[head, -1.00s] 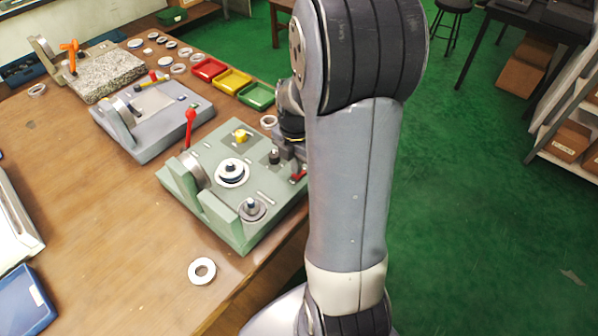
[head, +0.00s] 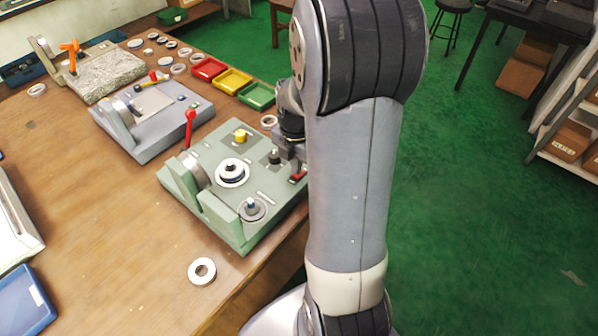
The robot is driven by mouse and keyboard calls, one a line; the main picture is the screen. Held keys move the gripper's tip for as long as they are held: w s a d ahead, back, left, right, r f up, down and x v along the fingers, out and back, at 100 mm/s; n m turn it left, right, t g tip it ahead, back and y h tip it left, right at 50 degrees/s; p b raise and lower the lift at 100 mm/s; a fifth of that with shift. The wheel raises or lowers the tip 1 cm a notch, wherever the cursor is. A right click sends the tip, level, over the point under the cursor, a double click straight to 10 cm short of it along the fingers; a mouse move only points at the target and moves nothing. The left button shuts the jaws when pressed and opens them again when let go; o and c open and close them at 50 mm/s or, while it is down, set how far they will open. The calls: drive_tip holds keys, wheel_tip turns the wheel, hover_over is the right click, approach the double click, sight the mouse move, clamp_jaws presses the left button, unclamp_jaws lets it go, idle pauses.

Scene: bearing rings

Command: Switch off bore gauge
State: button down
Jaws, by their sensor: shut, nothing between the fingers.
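A green fixture (head: 205,205) stands at the near right of the wooden bench; I take it to be the bore gauge, but no label is readable. It carries a red-knobbed lever (head: 190,128), a central round spindle with a pale ring (head: 232,172), a yellow knob (head: 240,136), a black knob (head: 274,156) and a small red part (head: 298,176) at its right edge. My gripper (head: 288,150) is low over that right edge, close to the black knob and the red part. It is shut and empty. My arm hides part of it, and contact cannot be told.
A grey fixture (head: 150,135) and a granite block (head: 105,78) stand farther back. Red (head: 208,69), yellow (head: 232,81) and green (head: 257,95) trays line the bench's far edge. A loose ring (head: 202,271) lies in front.

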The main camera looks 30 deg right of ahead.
drive_tip(key=shift+f+b, duration=0.75)
drive_tip(key=shift+f, duration=0.25)
idle(0.5)
drive_tip(key=shift+r, duration=0.2)
wheel_tip(320, 180, up, 7)
drive_tip(key=p, duration=0.6)
drive_tip(key=shift+f, duration=0.1)
drive_tip(key=shift+f, duration=0.2)
wheel_tip(320, 180, down, 7)
drive_tip(key=b, duration=0.6)
drive_tip(key=shift+r, duration=0.25)
